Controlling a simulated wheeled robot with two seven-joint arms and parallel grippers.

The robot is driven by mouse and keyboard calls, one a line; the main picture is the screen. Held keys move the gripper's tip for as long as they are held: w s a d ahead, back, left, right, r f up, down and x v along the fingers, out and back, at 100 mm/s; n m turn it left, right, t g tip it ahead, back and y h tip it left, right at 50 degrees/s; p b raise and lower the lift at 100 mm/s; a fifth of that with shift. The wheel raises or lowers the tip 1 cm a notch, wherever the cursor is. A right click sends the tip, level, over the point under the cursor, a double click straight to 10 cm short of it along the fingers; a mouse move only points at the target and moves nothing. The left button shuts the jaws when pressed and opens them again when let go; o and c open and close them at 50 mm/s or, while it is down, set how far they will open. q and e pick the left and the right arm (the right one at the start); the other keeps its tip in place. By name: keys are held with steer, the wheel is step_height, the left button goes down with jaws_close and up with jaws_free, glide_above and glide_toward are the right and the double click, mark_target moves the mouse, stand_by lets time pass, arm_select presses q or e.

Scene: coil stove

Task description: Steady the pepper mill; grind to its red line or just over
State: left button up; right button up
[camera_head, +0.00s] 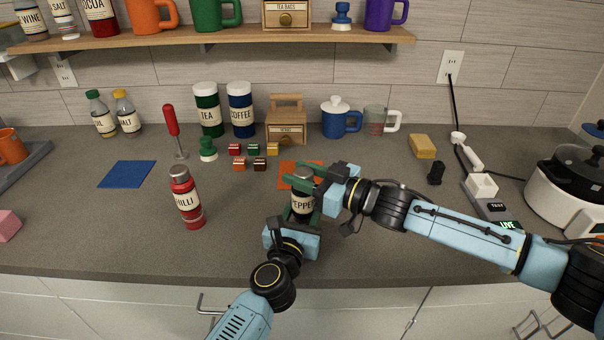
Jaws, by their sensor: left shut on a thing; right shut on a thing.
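The pepper mill (303,204) stands upright on the grey counter, with a dark body and a cream label reading PEPPER. My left gripper (292,220) is shut on the mill's lower body from the front. My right gripper (309,179) comes in from the right and is shut on the top of the mill. The fingers cover much of the mill, and I cannot make out a red line on it. An orange mat (290,167) lies just behind the mill, partly hidden by my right gripper.
A red chilli mill (187,200) stands to the left, near a blue mat (127,174). Several small coloured blocks (254,150) and a wooden box (286,129) are behind. A sponge (422,146) and a white cooker (568,190) are to the right.

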steer(key=o, duration=1)
steer(key=shift+d, duration=0.1)
steer(key=v, duration=1.2)
steer(key=shift+s, duration=0.1)
